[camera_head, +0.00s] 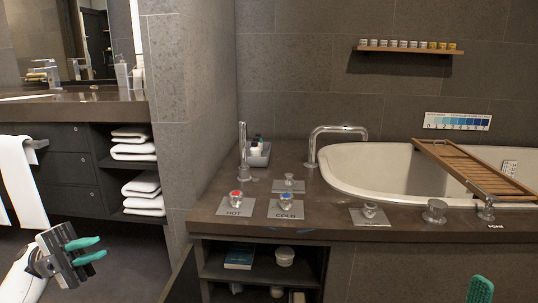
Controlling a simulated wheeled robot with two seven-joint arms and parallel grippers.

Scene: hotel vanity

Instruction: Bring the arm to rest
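My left gripper (101,247) is at the lower left, in front of the dark vanity cabinet. Its two teal fingers point right with a gap between them, and nothing shows in the gap. It appears clear of the furniture. A ridged teal finger of my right gripper (480,290) shows at the bottom right edge, in front of the tub surround. The rest of that gripper is cut off by the frame, so its opening is hidden.
The tub deck (330,225) carries a hot knob (236,198), a cold knob (285,200) and other fittings. A wooden tray (470,168) spans the bathtub (345,170). A towel (20,182) hangs at left. The floor around my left gripper looks clear.

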